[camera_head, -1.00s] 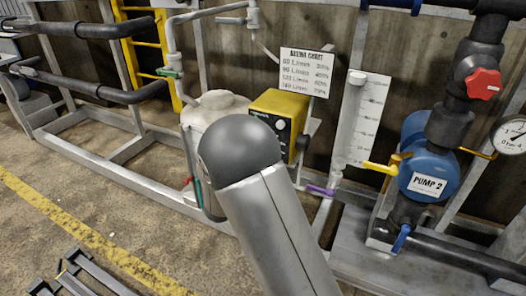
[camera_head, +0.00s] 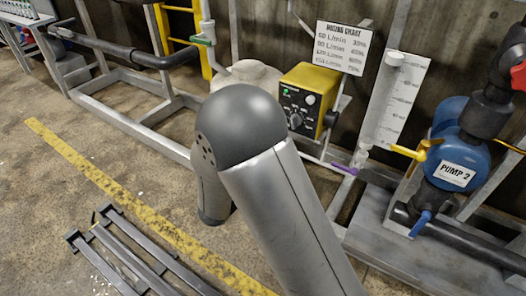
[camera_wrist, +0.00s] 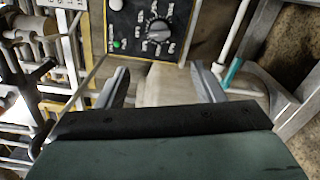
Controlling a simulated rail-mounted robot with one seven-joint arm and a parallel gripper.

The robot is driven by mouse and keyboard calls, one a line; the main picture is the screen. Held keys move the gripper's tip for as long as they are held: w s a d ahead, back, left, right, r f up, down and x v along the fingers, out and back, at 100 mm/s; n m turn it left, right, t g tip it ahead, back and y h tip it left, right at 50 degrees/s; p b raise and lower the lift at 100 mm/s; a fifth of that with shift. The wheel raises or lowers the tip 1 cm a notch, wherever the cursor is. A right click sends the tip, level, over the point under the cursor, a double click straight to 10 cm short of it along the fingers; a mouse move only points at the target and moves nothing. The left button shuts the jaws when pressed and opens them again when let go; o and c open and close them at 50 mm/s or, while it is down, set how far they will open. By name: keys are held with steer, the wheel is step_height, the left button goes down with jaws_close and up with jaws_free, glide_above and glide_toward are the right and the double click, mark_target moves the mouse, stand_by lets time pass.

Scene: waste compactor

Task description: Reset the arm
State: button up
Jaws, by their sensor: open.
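My arm fills the middle of the head view, with its dark rounded joint in front of a whitish tank (camera_head: 250,75). My gripper is hidden in the head view. In the wrist view my gripper (camera_wrist: 163,82) shows two grey fingers spread apart with nothing held between them. Beyond the fingers is the control box with a black dial face (camera_wrist: 150,22), seen turned in that view. The same yellow box (camera_head: 307,98) stands right of my arm joint in the head view.
Blue PUMP 2 (camera_head: 462,160) with pipes and valves stands at the right. A dosing chart (camera_head: 342,47) and a graduated tube (camera_head: 384,105) hang behind. Grey rails (camera_head: 125,250) lie at the lower left by a yellow floor line (camera_head: 130,195). Open floor shows at left.

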steer(key=s+d+r+m+g+p, duration=0.8)
steer(key=s+d+r+g+p, duration=0.65)
steer(key=r, duration=0.45)
steer(key=s+a+r+m+y+p, duration=0.2)
steer(key=s+r+y+p, duration=0.3)
steer(key=s+r+p, duration=0.1)
steer(key=s+a+r+m+y+p, duration=0.3)
steer(key=s+r+y+p, duration=0.2)
steer(key=r+p, duration=0.4)
steer(key=shift+s+a+r+y+p, duration=0.2)
steer(key=shift+s+y+p, duration=0.2)
steer(key=shift+s+p, duration=0.55)
steer(key=shift+w, duration=0.2)
